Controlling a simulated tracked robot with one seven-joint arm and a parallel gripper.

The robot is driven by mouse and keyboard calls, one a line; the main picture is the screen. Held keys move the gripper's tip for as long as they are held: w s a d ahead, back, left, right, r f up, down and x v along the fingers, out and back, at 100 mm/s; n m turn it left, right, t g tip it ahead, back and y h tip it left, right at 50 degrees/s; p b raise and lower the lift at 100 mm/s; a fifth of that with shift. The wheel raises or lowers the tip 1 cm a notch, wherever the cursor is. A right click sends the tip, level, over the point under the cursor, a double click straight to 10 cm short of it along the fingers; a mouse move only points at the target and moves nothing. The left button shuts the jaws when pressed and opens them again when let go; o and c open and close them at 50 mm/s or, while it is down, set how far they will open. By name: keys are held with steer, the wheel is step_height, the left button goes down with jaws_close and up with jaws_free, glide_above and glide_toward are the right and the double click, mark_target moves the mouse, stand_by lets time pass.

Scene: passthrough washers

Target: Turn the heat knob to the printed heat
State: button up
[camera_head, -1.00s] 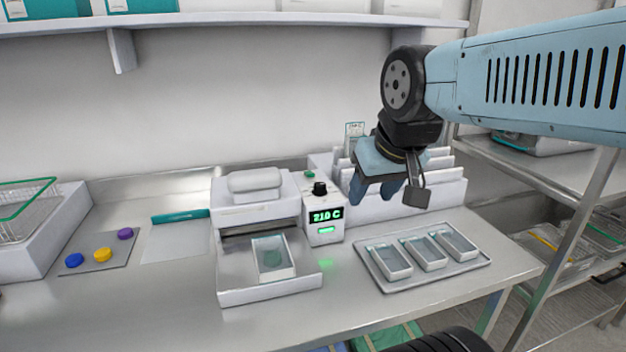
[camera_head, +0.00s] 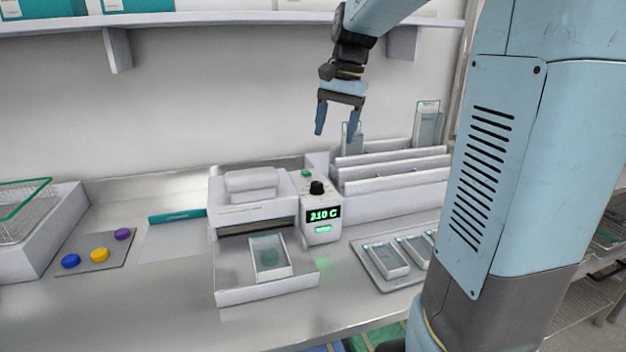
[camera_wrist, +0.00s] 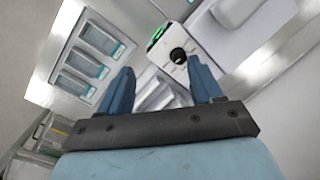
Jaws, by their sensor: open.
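The heat knob (camera_head: 317,188) is a black knob on top of a small white control box (camera_head: 321,234). The box carries a lit green display (camera_head: 324,214) that reads 210 C, with a green lit bar below it. A small green button (camera_head: 306,173) sits behind the knob. In the wrist view the knob (camera_wrist: 178,56) shows beyond my fingertips, above and right of the gap's middle. My gripper (camera_head: 336,134) is open and empty, fingers down, above and slightly right of the knob, touching nothing. No printed heat can be read in these views.
A white sealer-like machine (camera_head: 254,196) with an open drawer holding a small tray (camera_head: 269,257) stands left of the box. White upright racks (camera_head: 390,172) stand right. A tray of small containers (camera_head: 378,284) lies in front. Bare steel counter (camera_head: 150,300) is free at left.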

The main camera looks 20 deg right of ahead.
mark_target(317, 183)
steer(key=w+d+f+m+g+y, duration=0.1)
steer(key=w+d+f+m, duration=0.1)
steer(key=w, duration=0.3)
steer(key=w+d+f+m+g+y, duration=0.1)
steer(key=w+f+g, duration=0.1)
steer(key=w, duration=0.4)
steer(key=x, duration=1.3)
steer(key=shift+w+f, duration=0.1)
steer(key=shift+f, duration=0.35)
steer(key=c, duration=1)
